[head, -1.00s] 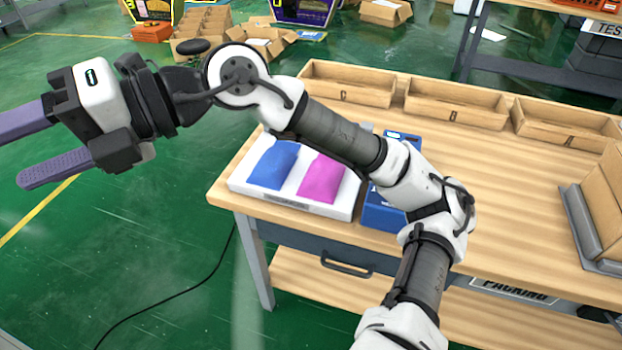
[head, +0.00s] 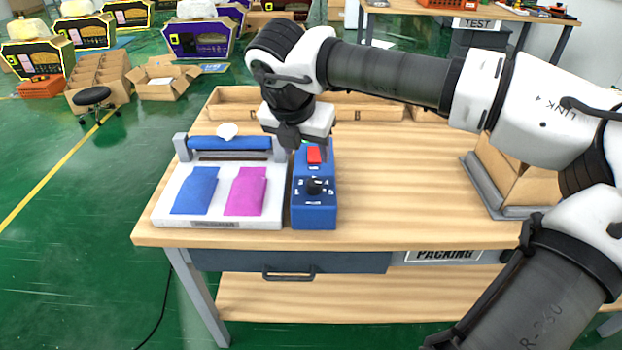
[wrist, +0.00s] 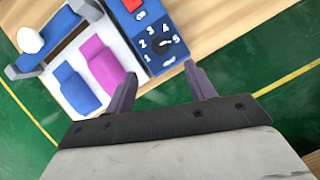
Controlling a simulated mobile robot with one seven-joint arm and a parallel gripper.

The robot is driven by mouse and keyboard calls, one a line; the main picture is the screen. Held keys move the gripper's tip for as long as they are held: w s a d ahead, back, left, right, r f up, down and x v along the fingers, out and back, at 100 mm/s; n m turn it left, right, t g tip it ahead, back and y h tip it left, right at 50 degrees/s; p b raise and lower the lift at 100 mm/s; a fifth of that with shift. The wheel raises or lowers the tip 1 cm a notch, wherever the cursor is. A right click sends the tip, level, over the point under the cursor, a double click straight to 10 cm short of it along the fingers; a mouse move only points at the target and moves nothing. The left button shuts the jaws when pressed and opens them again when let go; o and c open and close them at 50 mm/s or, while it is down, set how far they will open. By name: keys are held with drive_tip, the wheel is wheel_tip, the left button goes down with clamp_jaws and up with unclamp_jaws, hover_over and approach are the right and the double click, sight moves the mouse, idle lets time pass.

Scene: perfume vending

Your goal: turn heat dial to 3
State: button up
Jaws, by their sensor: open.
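The heat dial (head: 315,186) is a black knob on the front part of a blue control box (head: 314,216). In the wrist view the dial (wrist: 163,45) is ringed by white numbers; I cannot tell for sure which one its pointer faces. My gripper (head: 304,150) is above the back part of the box in the head view, its fingers partly hidden. In the wrist view my gripper (wrist: 160,78) has its two fingers spread apart and empty, with the dial beyond the tips and not touched.
A red switch (head: 314,154) is behind the dial. A white sealer base (head: 218,222) with a blue roller (head: 229,143) stands left of the box, bearing a blue pouch (head: 195,190) and a pink pouch (head: 245,190).

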sight(314, 182)
drive_tip(key=p+x, duration=0.2)
drive_tip(key=x, duration=1)
drive_tip(key=shift+a+f, duration=0.1)
drive_tip(key=c, duration=1)
